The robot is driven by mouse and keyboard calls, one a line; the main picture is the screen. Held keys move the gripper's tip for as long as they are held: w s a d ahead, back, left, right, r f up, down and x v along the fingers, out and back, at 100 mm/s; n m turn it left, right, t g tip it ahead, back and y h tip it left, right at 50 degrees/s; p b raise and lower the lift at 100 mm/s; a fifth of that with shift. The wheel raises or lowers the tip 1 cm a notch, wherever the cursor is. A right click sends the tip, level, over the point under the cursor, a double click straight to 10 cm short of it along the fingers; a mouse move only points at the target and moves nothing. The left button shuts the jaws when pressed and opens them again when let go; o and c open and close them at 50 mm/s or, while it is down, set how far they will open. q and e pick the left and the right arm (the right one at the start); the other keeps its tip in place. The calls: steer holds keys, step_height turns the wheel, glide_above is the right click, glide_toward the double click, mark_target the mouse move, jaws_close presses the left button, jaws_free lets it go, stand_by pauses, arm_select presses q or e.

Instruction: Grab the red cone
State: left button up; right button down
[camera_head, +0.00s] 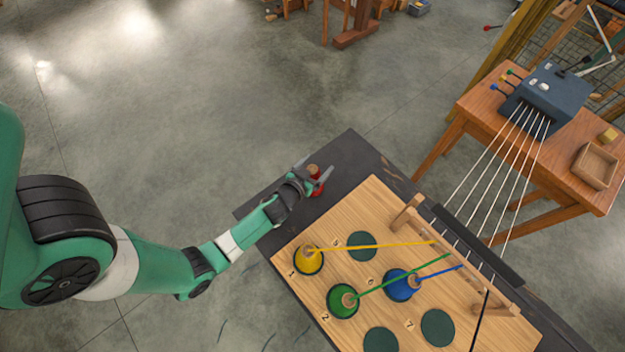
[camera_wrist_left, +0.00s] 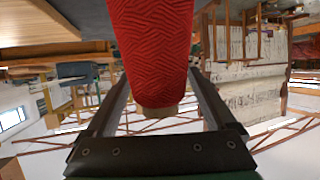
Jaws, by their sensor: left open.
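The red cone (camera_head: 316,187) stands on the dark table edge, partly hidden by my left gripper in the head view. In the left wrist view the red cone (camera_wrist_left: 152,45) shows large, with ridged red yarn and a tan tip. My left gripper (camera_head: 318,177) is open, with its fingers on either side of the cone. In the wrist view the fingers of my left gripper (camera_wrist_left: 158,95) flank the cone, with a small gap visible near its tip. I cannot tell whether either finger touches it. My right gripper is not in view.
A wooden board (camera_head: 375,205) beside the cone holds a yellow cone (camera_head: 308,262), a green cone (camera_head: 341,303) and a blue cone (camera_head: 399,287), with strands running to a wooden rack (camera_head: 403,216). A dark blue box (camera_head: 553,92) sits on a side table.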

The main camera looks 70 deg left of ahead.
arm_select(q)
jaws_close()
stand_by(0.3)
steer(key=shift+r, duration=0.1)
steer(key=shift+r+p, duration=0.35)
steer(key=shift+r, duration=0.15)
step_height(320, 180, up, 3)
steer(key=shift+f+p, duration=0.1)
steer(key=shift+p, duration=0.8)
steer(key=d+r, duration=0.1)
steer(key=s+d+r, duration=0.1)
steer(key=d+r+p, duration=0.1)
steer(key=r, duration=0.1)
steer(key=shift+s+d, duration=0.2)
steer(key=shift+s, duration=0.15)
steer(key=s+d+r+p, duration=0.1)
steer(key=s+d+r, duration=0.4)
steer(key=d, duration=0.4)
steer(key=shift+p, duration=0.3)
